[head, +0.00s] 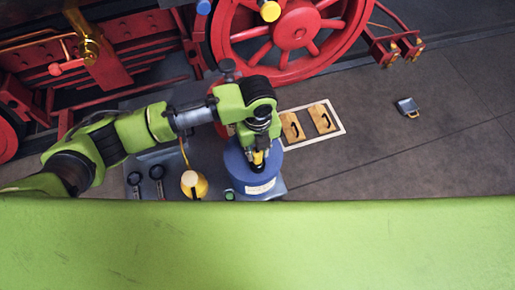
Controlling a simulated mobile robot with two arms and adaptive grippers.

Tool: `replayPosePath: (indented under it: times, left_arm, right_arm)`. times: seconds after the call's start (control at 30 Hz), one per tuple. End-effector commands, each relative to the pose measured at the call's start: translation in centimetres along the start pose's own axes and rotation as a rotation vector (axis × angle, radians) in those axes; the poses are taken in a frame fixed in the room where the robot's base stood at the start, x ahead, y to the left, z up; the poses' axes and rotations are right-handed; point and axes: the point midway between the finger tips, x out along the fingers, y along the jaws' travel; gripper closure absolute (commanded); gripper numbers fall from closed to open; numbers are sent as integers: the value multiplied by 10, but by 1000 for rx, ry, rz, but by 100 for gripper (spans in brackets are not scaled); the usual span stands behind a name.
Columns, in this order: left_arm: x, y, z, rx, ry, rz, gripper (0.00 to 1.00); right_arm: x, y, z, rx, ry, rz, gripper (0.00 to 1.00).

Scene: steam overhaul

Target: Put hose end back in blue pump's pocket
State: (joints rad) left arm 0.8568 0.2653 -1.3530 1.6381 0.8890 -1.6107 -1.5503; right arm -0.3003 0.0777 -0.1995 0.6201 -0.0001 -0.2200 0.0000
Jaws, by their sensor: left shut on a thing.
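The blue pump (236,172) is a round blue body with a white label, standing on a grey surface at the centre. My left gripper (257,166) points down over the top of the pump. It is shut on a small yellow piece, which looks like the hose end (258,157). The gripper covers most of this piece, and I cannot tell whether it touches the pump or is above it. The pump's pocket is not clearly seen; my gripper and arm hide part of the pump's top. My right gripper is not in view.
A yellow can (201,187) with a pale top stands left of the pump. Two dark ring-ended tools (157,173) lie further left. Two wooden blocks with black handles (320,118) lie in a white outline. A red wheel (295,30) stands behind. Floor at right is mostly clear.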

Motion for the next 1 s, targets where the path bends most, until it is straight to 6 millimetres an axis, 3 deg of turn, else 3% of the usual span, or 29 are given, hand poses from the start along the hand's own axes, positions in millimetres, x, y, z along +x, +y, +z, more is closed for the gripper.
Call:
replayPosePath:
  times: [0.87,0.9,0.97,1.0]
  left_arm:
    - [16,0,0,2,1,0,100]
    - [16,0,0,2,1,0,73]
    - [16,0,0,2,1,0,58]
    - [16,0,0,2,1,0,58]
  right_arm:
    - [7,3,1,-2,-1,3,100]
    - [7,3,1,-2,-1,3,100]
    - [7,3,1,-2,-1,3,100]
    - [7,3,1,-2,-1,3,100]
